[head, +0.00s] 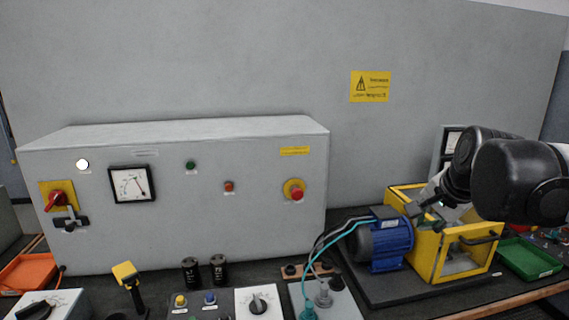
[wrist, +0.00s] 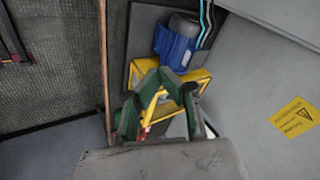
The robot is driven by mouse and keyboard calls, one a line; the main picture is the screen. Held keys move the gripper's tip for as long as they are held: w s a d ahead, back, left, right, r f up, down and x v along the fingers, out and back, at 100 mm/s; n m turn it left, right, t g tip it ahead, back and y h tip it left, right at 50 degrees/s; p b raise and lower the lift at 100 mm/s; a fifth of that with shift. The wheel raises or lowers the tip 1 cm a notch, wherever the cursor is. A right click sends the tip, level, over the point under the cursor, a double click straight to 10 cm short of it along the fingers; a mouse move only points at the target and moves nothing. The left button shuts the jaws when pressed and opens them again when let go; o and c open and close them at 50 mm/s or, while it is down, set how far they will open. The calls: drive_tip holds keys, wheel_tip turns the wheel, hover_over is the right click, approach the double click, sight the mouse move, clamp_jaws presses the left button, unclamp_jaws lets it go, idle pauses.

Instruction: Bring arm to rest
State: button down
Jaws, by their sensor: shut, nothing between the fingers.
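My arm reaches in from the right in the head view, its black and grey links in front of the back wall. My gripper (head: 424,210) is above the yellow guard frame (head: 428,256) beside the blue motor (head: 385,241). In the wrist view my gripper (wrist: 170,76) has its fingers shut with nothing between them. The yellow frame (wrist: 193,76) and blue motor (wrist: 176,40) lie beyond the fingertips. I cannot tell the exact gap between the fingertips and the frame.
A grey control cabinet (head: 227,220) with a gauge, red switch and buttons stands at left. An orange tray (head: 27,271), two black capacitors (head: 204,270) and a yellow-headed tool (head: 126,274) are along the front. A green tray (head: 528,258) is at right. Cables run to the motor.

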drive_tip(key=s+a+f+n, duration=0.4)
drive_tip(key=s+f+n, duration=0.1)
drive_tip(key=s, duration=0.4)
drive_tip(key=s+a+f+n, duration=0.5)
drive_tip(key=s+n, duration=0.1)
drive_tip(key=s, duration=0.3)
drive_tip(key=shift+a+n, duration=0.3)
